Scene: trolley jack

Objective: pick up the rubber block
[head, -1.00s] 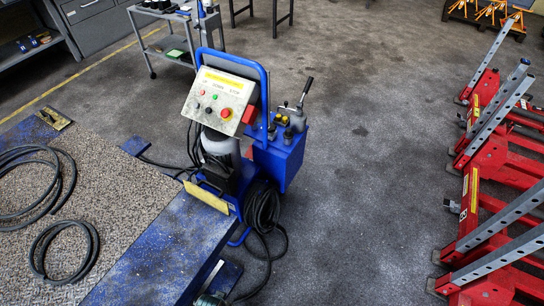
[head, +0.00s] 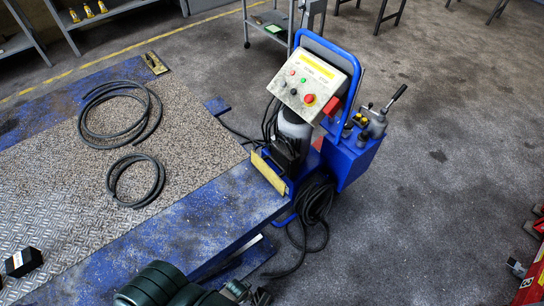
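A small black block (head: 23,262) with a pale marking on its side lies on the textured plate of the blue platform, at the far left of the head view; it looks like the rubber block. Nothing of mine touches it. Dark rounded parts of my arm show at the bottom edge, well right of the block. At their right end are small dark mechanical parts, seemingly my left gripper (head: 248,293). It is cut off by the frame edge, and its fingers cannot be made out. My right gripper is not in view.
Two black hose coils (head: 135,180) lie on the platform (head: 185,228) behind the block. A blue control cart (head: 348,160) with a sloped button panel (head: 310,86) and cables stands at the platform's right end. Red equipment (head: 532,285) is at the right edge. Floor between is clear.

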